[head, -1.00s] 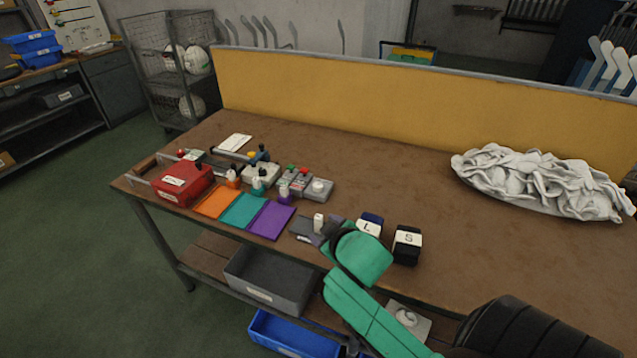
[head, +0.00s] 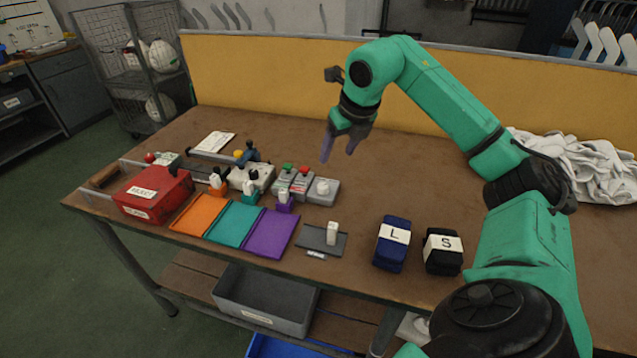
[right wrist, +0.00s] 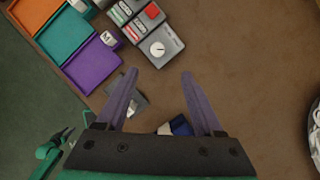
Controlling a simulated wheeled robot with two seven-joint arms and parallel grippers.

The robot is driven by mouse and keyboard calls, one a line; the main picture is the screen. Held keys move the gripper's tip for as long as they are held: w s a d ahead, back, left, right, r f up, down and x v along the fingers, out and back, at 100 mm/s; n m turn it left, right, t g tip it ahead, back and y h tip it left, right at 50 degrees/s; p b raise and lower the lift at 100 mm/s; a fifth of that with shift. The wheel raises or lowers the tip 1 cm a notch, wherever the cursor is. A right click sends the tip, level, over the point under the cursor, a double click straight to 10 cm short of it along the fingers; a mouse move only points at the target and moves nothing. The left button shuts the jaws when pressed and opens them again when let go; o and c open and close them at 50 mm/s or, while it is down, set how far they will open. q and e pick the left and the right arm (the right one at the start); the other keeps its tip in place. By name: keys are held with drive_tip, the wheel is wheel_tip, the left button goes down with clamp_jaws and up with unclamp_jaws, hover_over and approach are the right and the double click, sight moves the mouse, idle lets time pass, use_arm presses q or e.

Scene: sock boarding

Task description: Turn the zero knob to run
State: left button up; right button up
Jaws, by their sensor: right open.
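The zero knob, a round white dial with a dark pointer mark, sits on a grey box (head: 322,196) at the right end of a row of small boxes. The dial (right wrist: 158,48) shows clearly in the right wrist view, near the top middle. My right gripper (head: 338,156) is open and empty with its purple fingers pointing down, above and a little behind the knob box. In the right wrist view its fingertips (right wrist: 158,75) frame an empty gap just below the dial, touching nothing. Any lettering around the dial is too small to read. My left gripper is not identifiable in view.
Boxes with green and red buttons (head: 302,181) stand left of the knob. Orange, teal and purple trays (head: 270,233) lie in front. A grey plate with a white block (head: 332,235) and blocks marked L (head: 392,243) and S (head: 443,251) are nearer. White cloth (head: 590,165) lies right.

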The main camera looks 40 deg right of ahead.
sight(324, 185)
drive_tip(key=x, duration=1.4)
drive_tip(key=shift+s+a+f, duration=0.1)
drive_tip(key=shift+s+a, duration=0.05)
drive_tip(key=shift+a, duration=0.05)
clamp_jaws()
